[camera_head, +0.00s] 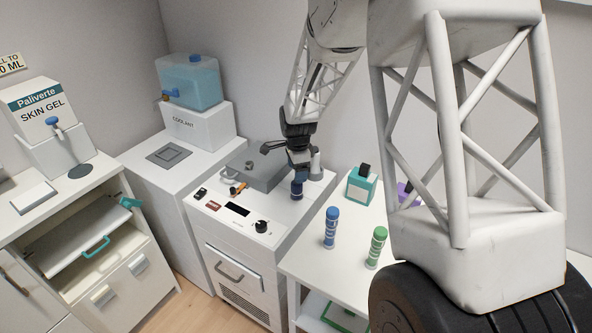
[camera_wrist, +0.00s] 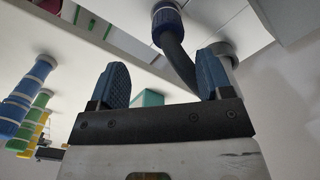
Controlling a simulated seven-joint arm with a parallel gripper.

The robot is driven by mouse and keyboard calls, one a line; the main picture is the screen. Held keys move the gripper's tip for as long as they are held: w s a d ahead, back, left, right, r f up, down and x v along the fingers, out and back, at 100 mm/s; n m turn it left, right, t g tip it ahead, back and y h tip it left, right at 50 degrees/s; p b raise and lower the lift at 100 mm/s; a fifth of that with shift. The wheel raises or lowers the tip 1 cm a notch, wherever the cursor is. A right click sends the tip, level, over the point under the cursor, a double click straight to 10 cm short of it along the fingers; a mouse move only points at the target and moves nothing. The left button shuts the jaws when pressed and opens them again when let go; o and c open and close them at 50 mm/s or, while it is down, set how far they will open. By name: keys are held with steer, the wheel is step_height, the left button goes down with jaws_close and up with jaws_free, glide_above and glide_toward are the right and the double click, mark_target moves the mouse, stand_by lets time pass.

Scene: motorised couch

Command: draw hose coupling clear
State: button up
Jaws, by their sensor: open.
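The hose coupling (camera_head: 297,187) is a dark blue ribbed piece on the right side of the white console's top. In the wrist view the blue coupling (camera_wrist: 168,22) shows beyond my fingertips, at the top middle. A dark hose (camera_wrist: 178,58) runs from it toward my right finger and passes partly behind it. My gripper (camera_head: 290,153) is open just above and behind the coupling in the head view. In the wrist view my gripper (camera_wrist: 164,68) has both blue pads apart with nothing held between them. Whether a finger touches the hose, I cannot tell.
A grey post (camera_head: 316,163) stands close to the right of my gripper. A grey lidded box (camera_head: 262,168) is to its left. The console (camera_head: 240,222) has a knob and display in front. Blue (camera_head: 331,227) and green (camera_head: 376,247) bottles stand on the white table to the right.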

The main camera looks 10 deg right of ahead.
mark_target(297, 188)
steer(key=shift+w+f+m, duration=0.3)
steer(key=shift+w+f, duration=0.2)
steer(key=shift+f, duration=0.25)
steer(key=shift+f, duration=0.1)
steer(key=shift+f, duration=3.8)
steer(key=c, duration=1.2)
steer(key=shift+r, duration=1.95)
steer(key=shift+r, duration=3.35)
